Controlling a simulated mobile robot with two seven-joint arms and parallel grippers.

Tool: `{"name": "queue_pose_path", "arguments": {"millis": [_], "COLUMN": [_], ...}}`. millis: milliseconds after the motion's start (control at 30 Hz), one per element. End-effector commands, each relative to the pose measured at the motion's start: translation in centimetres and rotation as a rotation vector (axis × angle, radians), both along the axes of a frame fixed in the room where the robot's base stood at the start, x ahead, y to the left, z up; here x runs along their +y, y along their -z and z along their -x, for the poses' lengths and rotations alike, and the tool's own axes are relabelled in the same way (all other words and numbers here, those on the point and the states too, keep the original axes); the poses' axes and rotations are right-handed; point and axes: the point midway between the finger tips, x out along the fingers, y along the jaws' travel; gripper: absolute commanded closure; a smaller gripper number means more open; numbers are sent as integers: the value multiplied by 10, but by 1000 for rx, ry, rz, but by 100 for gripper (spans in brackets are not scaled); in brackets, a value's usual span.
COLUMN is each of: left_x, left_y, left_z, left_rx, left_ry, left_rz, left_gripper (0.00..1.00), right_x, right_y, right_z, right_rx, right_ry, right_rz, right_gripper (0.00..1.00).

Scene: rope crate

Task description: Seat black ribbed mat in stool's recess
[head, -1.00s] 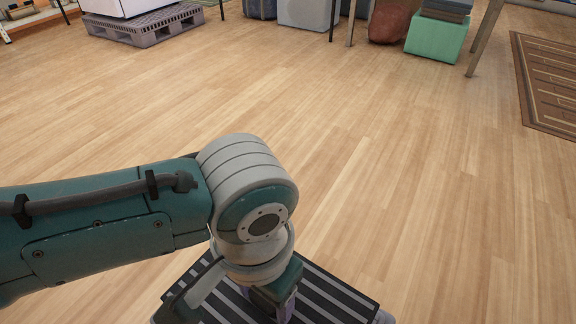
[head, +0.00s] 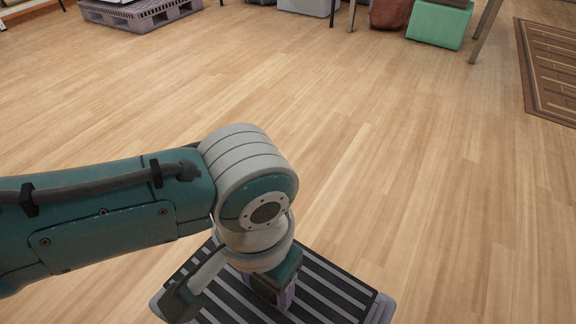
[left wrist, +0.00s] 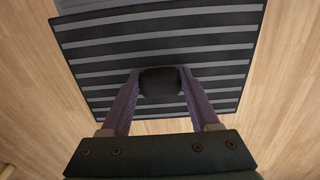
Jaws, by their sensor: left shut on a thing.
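The black ribbed mat (head: 330,288), black with grey stripes, lies at the bottom of the head view and fills much of the left wrist view (left wrist: 160,47). My left gripper (head: 286,298) is over its middle. In the left wrist view its purple fingers (left wrist: 162,88) are shut on the mat's dark raised grip. The stool's grey rim (head: 384,309) shows below the mat's right and left corners. The arm hides part of the mat, and the near side is cut off. I cannot tell whether the mat is in the recess or above it. My right gripper is not in view.
Bare wooden floor (head: 420,180) surrounds the stool. At the back are a grey pallet (head: 140,14), a green box (head: 440,25), a reddish-brown bag (head: 390,13) and table legs. A brown patterned rug (head: 550,70) lies at the right.

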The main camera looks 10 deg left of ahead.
Motion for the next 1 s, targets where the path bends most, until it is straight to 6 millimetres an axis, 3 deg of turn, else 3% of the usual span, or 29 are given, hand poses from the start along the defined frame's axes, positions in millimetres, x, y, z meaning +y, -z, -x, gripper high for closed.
{"name": "queue_pose_path", "arguments": {"millis": [367,1000], "left_x": [0,0], "left_y": [3,31], "left_z": [0,0], "left_rx": [-1,0], "left_ry": [0,0], "left_rz": [0,1], "left_gripper": [100,100], "right_x": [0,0], "right_y": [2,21], "right_z": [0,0], "right_rx": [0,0], "right_ry": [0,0], "right_rz": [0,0], "right_gripper": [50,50]}}
